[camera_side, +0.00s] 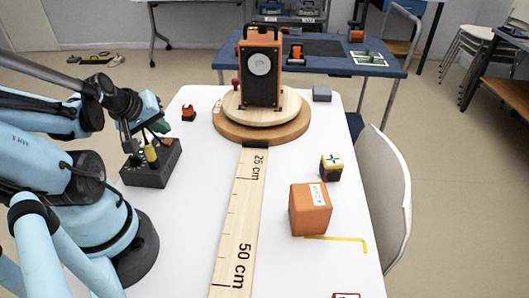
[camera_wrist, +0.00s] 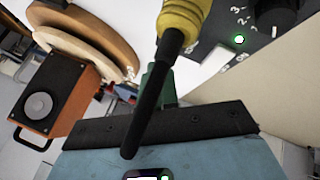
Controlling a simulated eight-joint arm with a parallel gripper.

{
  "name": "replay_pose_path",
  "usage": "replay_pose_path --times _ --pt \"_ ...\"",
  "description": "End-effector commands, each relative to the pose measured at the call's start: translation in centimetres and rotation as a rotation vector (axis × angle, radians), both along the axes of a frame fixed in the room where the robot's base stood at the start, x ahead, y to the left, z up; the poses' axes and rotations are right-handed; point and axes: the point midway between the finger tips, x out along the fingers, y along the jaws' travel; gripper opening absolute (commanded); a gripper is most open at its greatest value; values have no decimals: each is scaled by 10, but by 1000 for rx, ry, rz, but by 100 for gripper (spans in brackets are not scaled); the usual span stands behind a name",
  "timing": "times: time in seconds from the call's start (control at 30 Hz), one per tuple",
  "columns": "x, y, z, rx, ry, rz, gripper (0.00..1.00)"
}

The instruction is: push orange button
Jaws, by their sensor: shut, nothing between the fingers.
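I cannot make out an orange button for certain in either view. A dark control box (camera_side: 150,172) stands at the left of the white table; in the wrist view its panel (camera_wrist: 207,50) shows a dial, a green light and a white key. A yellow piece with a black shaft (camera_wrist: 182,20) crosses in front of my gripper; it also shows at the box (camera_side: 151,154). My gripper (camera_side: 160,127) is just above the box, shut and empty. In the wrist view its green finger part (camera_wrist: 157,86) is partly hidden behind the black shaft.
An orange speaker (camera_side: 260,80) stands on round wooden discs (camera_side: 230,129) at the far end. A small orange and black thing (camera_side: 188,113) is behind the box. A wooden ruler (camera_side: 238,215), an orange box (camera_side: 310,210) and a small cube (camera_side: 331,170) lie to the right.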

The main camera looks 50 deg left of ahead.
Motion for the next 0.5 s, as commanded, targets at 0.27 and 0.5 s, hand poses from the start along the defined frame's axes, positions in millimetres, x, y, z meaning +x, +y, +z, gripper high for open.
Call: replay_pose_path --times 0.27,0.5 --pt "0 0 21 0 0 0 0" --pt "0 0 43 0 0 0 0"
